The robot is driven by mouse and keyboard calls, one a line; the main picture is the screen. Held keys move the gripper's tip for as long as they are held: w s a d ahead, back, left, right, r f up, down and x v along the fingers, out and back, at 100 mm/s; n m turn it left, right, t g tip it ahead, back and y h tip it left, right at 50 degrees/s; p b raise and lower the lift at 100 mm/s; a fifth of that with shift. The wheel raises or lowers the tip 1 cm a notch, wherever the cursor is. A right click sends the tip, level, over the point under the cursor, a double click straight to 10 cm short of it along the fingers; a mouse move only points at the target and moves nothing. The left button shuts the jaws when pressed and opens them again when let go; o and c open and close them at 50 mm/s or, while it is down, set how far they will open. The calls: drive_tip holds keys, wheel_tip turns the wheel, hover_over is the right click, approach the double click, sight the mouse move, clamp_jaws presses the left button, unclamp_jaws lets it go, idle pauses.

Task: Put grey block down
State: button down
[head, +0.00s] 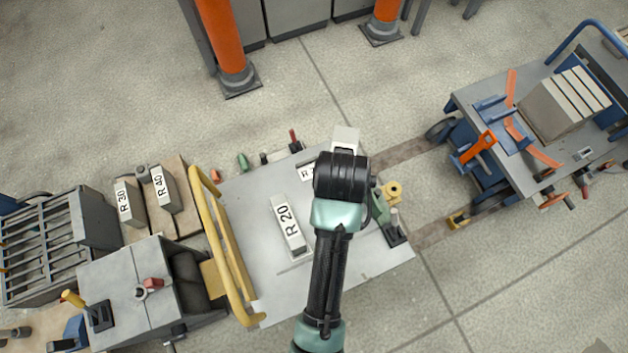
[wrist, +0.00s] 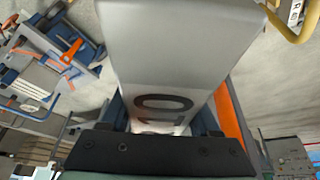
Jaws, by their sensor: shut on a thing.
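The grey block (wrist: 185,55) fills the middle of the wrist view, with dark marking reading "10" on its face. My gripper (wrist: 162,118) is shut on it, with dark fingers on both sides. In the head view, a light grey block end (head: 345,138) shows just beyond my dark wrist, near the panel's far edge. My wrist hides the fingers and most of the block there. A white label starting "R 1" (head: 307,172) shows left of my wrist, partly covered. I cannot tell whether the block touches the grey panel (head: 245,195).
Block R 20 (head: 289,226) is on the panel, left of my arm. Blocks R 30 (head: 125,204) and R 40 (head: 164,190) are beyond the yellow rail (head: 228,255). A blue cart (head: 475,110) with stacked slabs (head: 567,103) is at right. The panel's front part is clear.

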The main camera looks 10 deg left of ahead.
drive_tip(key=w+f+m+g+b, duration=0.1)
drive_tip(key=f+m+g+b, duration=0.1)
drive_tip(key=f+m+b, duration=0.7)
drive_tip(key=w+f+m+g+h+b, duration=0.1)
drive_tip(key=w+f+m+g+b, duration=0.1)
drive_tip(key=f+m+b, duration=0.8)
drive_tip(key=w+f+m+g+h+b, duration=0.1)
drive_tip(key=f+m+g+b, duration=0.3)
drive_tip(key=f+m+b, duration=0.6)
drive_tip(key=shift+w+a+f+b, duration=0.15)
drive_tip(key=shift+f+b, duration=1.2)
drive_tip(key=shift+f, duration=1.65)
drive_tip(key=shift+w+f+b, duration=0.1)
drive_tip(key=shift+f+b, duration=1.2)
drive_tip(key=shift+f, duration=1.7)
drive_tip(key=shift+r, duration=0.1)
